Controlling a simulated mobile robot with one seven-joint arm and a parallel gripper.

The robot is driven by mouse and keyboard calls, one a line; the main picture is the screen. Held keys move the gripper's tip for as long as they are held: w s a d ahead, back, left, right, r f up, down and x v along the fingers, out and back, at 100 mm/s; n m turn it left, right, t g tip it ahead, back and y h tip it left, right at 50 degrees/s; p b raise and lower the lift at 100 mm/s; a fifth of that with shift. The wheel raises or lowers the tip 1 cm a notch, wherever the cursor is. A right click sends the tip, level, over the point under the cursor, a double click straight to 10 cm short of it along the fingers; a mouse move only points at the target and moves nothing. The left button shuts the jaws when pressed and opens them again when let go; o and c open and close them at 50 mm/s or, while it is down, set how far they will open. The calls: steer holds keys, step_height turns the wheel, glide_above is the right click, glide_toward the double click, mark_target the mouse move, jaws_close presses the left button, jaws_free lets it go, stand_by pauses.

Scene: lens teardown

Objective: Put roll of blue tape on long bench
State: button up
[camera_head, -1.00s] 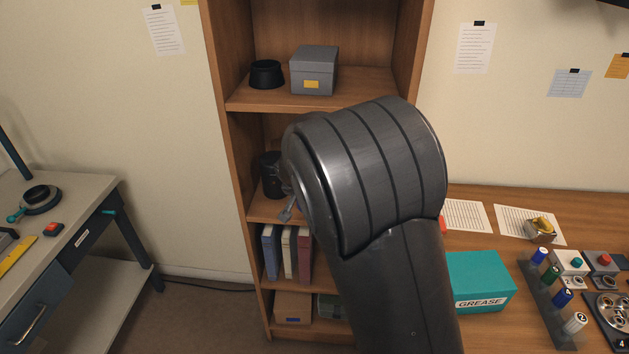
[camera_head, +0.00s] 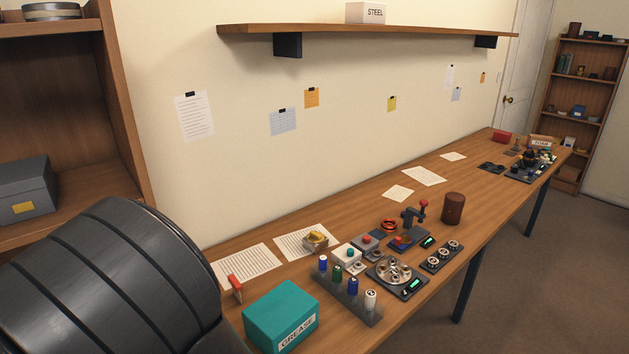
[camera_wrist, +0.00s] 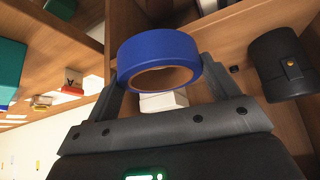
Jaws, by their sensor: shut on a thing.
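The roll of blue tape (camera_wrist: 160,52) is held between the fingers of my gripper (camera_wrist: 165,85) in the wrist view. My gripper is shut on it, and wooden shelving shows around it. The long bench (camera_head: 455,205) runs along the wall in the head view, from the near left to the far right. My gripper and the tape do not show in the head view, where only a dark part of my arm fills the lower left.
A teal grease box (camera_head: 281,318), a marker rack (camera_head: 350,300), several small devices and a brown leather cup (camera_head: 454,208) stand on the bench. Bare wood shows around the papers (camera_head: 424,176). A wall shelf (camera_head: 370,35) hangs above. A black case (camera_wrist: 282,65) is beside the gripper.

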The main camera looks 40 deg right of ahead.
steer(key=s+d+m+h, duration=0.1)
steer(key=d+m+h, duration=0.15)
steer(key=d, duration=1.95)
steer(key=w+d+f+m+g+h, duration=0.1)
steer(key=w+d+m+g, duration=0.35)
steer(key=d, duration=1.15)
steer(key=w+d+m+t+h, duration=0.15)
steer(key=w+d, duration=0.65)
steer(key=d, duration=0.8)
steer(key=shift+m+y, duration=0.35)
steer(key=shift+y, duration=0.15)
steer(key=w+a+f, duration=0.2)
steer(key=w, duration=0.1)
steer(key=w+a+f, duration=0.2)
steer(key=w, duration=0.1)
steer(key=w+a+f, duration=0.2)
steer(key=w+f, duration=0.1)
steer(key=shift+a+f, duration=0.1)
steer(key=shift+a, duration=0.25)
steer(key=shift+f, duration=2)
steer(key=shift+f, duration=0.1)
steer(key=o, duration=0.9)
steer(key=shift+o, duration=0.2)
